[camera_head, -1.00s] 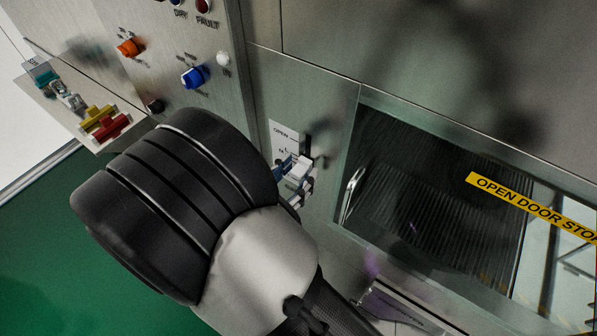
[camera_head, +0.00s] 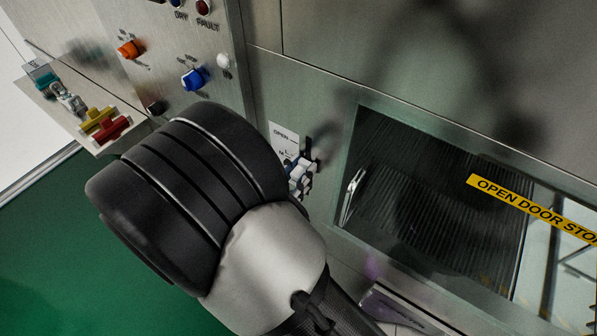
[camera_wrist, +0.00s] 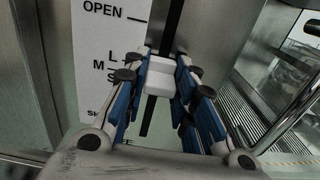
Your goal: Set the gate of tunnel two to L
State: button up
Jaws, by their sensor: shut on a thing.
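The gate handle is a white block (camera_wrist: 160,76) on a dark vertical slot (camera_wrist: 172,25) in the steel panel. My gripper (camera_wrist: 164,70) is shut on it, with blue finger pads on its left and right sides. The white scale plate (camera_wrist: 105,45) left of the slot reads OPEN at top, then L, M and S, with SHUT partly hidden below. The block sits beside the L, M, S group; its exact mark is unclear at this slant. In the head view my gripper (camera_head: 300,172) is at the slot, partly hidden by my wrist. No tunnel number is readable.
A glass door (camera_head: 430,210) with a metal handle (camera_head: 352,190) is just right of the slot. A yellow "OPEN DOOR STOP" strip (camera_head: 530,205) crosses it. Orange (camera_head: 130,48) and blue (camera_head: 194,78) knobs are upper left. A ledge (camera_head: 62,112) with coloured parts juts out left.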

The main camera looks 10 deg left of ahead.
grip_shut()
jog(key=shift+r+p, duration=0.2)
jog(key=shift+p, duration=0.2)
jog(key=o, duration=0.9)
grip_release()
jog(key=shift+f, duration=0.1)
jog(key=v, duration=1.2)
